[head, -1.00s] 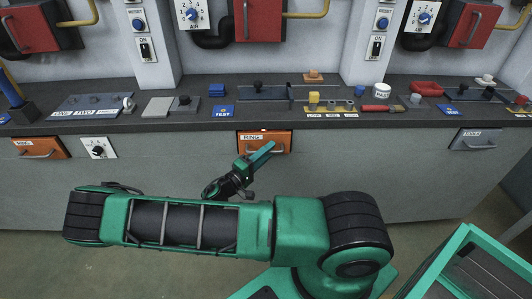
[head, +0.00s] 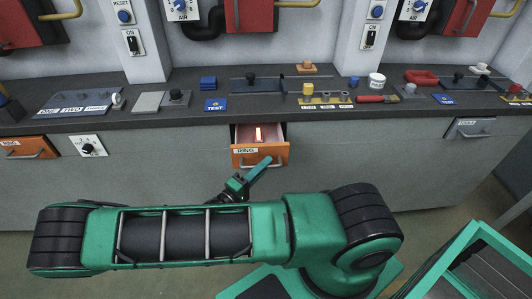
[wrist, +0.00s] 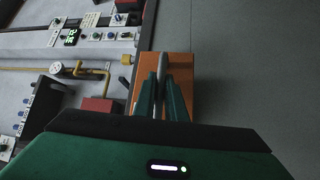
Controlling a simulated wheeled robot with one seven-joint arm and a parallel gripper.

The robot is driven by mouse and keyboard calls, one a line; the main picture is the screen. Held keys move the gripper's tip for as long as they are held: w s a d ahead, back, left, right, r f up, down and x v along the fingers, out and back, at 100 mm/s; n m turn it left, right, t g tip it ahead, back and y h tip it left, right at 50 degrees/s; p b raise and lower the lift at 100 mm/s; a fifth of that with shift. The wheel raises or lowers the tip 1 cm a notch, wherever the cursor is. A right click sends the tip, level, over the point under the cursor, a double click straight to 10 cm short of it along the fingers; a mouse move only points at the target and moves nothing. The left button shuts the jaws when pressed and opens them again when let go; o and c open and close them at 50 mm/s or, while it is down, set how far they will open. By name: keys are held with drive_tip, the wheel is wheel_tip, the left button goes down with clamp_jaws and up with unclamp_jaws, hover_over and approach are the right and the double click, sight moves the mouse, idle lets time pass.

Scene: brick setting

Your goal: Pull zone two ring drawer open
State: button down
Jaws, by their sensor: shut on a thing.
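The middle orange drawer (head: 273,154), labelled RING, stands part way out of the bench front in the head view. A small pale and orange item (head: 259,134) shows inside it. My gripper (head: 262,164) is at the drawer's front. In the wrist view its two green fingers (wrist: 162,82) are shut on the grey bar handle (wrist: 162,63), with the orange drawer front (wrist: 183,66) behind. The fingers hide part of the handle.
Another orange RING drawer (head: 28,148) at the left and a grey drawer (head: 470,129) at the right are shut. The dark bench top (head: 140,117) carries several small parts. A green-framed cart (head: 475,250) stands at the lower right.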

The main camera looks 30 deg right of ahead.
drive_tip(key=s+a, duration=0.4)
drive_tip(key=s, duration=0.2)
drive_tip(key=shift+s+f, duration=0.15)
drive_tip(key=shift+s, duration=0.25)
drive_tip(key=c, duration=1.8)
unclamp_jaws()
drive_tip(key=v, duration=1)
drive_tip(key=shift+a, duration=0.35)
